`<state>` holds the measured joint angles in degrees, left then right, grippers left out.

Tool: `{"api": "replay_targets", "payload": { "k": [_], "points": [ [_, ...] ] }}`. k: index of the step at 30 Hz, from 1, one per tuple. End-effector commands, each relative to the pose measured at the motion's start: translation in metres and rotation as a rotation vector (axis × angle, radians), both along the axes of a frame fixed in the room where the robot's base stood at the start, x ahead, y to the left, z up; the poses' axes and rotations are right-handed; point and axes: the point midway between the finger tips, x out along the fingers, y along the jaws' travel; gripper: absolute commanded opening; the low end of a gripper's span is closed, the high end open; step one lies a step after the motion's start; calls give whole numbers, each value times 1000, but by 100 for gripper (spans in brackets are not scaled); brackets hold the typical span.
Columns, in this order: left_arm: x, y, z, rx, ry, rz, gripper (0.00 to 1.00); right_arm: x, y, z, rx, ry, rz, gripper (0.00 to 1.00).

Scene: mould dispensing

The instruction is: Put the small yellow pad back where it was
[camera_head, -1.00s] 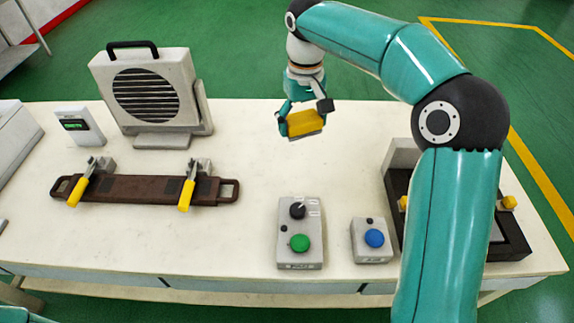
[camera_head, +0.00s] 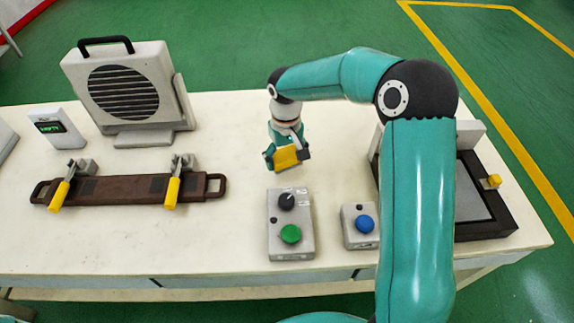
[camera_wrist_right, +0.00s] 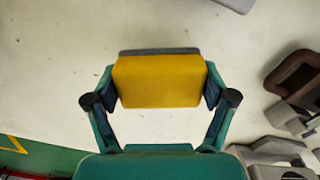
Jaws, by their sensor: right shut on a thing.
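The small yellow pad (camera_head: 286,158) is a yellow block with a grey layer along one side. My right gripper (camera_head: 287,155) is shut on it, above the table behind the control box with the green button. In the right wrist view the pad (camera_wrist_right: 160,82) sits between the two fingers of the gripper (camera_wrist_right: 160,90), its grey layer on the far edge. I cannot tell the exact gap between pad and table. My left gripper is not in view.
A control box (camera_head: 280,245) with a black knob and green button stands in front. A blue-button box (camera_head: 352,238) is to its right. A black-framed tray (camera_head: 500,222) is partly behind my right arm. A brown bar (camera_head: 130,190) with yellow-handled clamps and a fan unit (camera_head: 172,75) stand left.

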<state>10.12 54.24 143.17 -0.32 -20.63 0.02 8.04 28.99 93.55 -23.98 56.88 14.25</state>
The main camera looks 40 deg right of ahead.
Motion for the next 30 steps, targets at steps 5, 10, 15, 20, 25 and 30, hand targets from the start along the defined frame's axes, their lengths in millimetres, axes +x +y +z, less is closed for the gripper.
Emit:
{"api": "replay_targets", "payload": {
  "k": [5, 10, 15, 20, 25, 30],
  "points": [
    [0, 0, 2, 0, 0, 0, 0, -1, 1, -26, 0, 5, 2, 50],
    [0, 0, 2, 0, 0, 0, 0, 0, 1, -39, 0, 2, 3, 50],
    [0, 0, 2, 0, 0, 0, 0, 0, 1, -39, 0, 1, 3, 50],
    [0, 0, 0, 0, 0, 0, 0, 0, 2, -41, 0, 1, 4, 86],
    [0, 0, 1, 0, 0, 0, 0, 0, 2, -40, 0, 1, 4, 100],
    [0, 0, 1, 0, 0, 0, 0, 0, 2, -40, 0, 2, 4, 100]
  ]
}}
